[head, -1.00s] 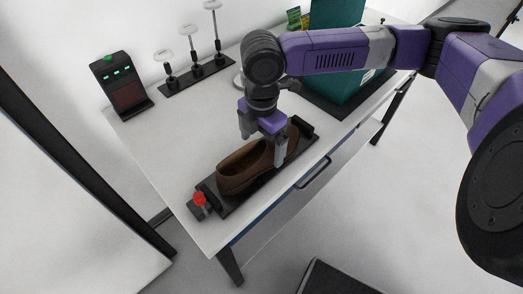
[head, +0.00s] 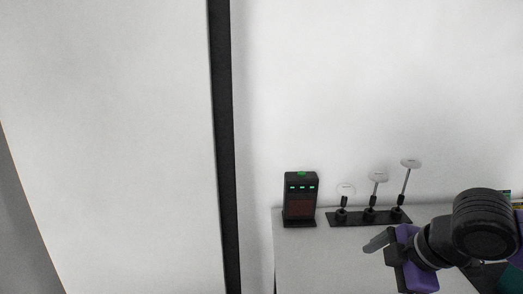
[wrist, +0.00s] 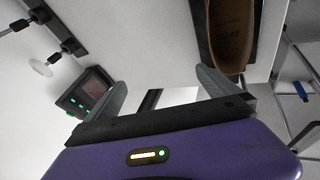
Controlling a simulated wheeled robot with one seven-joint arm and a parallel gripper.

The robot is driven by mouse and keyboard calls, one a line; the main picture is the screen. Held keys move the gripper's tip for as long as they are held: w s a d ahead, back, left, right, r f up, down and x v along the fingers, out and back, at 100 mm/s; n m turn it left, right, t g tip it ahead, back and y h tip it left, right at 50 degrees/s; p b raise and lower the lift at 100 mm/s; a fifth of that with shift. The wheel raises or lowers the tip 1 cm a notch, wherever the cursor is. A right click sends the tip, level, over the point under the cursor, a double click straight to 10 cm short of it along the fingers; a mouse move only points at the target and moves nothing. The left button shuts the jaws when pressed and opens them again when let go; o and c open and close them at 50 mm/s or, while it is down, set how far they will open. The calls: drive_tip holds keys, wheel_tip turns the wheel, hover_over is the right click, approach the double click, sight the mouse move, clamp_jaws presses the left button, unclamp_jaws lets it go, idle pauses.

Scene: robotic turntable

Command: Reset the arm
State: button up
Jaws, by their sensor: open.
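My gripper (wrist: 160,78) is open, its two grey fingers spread apart with nothing between them. In the head view my gripper (head: 382,252) is at the lower right, above the white table (head: 325,262); only part of it shows. A brown shoe (wrist: 232,32) lies at the top right of the wrist view, cut off by the frame, beyond the right fingertip and clear of the jaws. The shoe is out of the head view.
A black device with green lights (head: 300,200) stands at the table's back left. Beside it is a black rack with several white discs on stems (head: 368,218). A black vertical post (head: 224,150) stands to the left. The table surface before the device is clear.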

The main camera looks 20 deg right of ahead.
drive_tip(key=w+a+r+m+t+y, duration=0.1)
drive_tip(key=w+a+r+t+y, duration=0.25)
drive_tip(key=w+a+r, duration=0.35)
drive_tip(key=w+a+r+t+y, duration=0.25)
drive_tip(key=a+r+t, duration=0.2)
drive_tip(key=r, duration=0.35)
wheel_tip(320, 180, up, 15)
drive_tip(key=s+a+m+t, duration=0.1)
drive_tip(key=s+m+t, duration=0.1)
drive_tip(key=m+t, duration=0.6)
drive_tip(key=s+d+f+m+h, duration=0.2)
drive_tip(key=s+f+m+h, duration=0.45)
drive_tip(key=f, duration=0.25)
drive_tip(key=s+d+f+m+h, duration=0.2)
drive_tip(key=s+f+m+h, duration=0.4)
drive_tip(key=f+h, duration=0.25)
drive_tip(key=s+a+f+n+g+y, duration=0.3)
drive_tip(key=s+f+n, duration=0.1)
drive_tip(key=s+f, duration=0.6)
drive_tip(key=s+a+f+n+g+y, duration=0.3)
drive_tip(key=s+f, duration=0.7)
drive_tip(key=s, duration=0.4)
drive_tip(key=shift+a+n+g+y, duration=0.2)
drive_tip(key=shift+n+g+y, duration=0.1)
drive_tip(key=shift+n+y, duration=0.35)
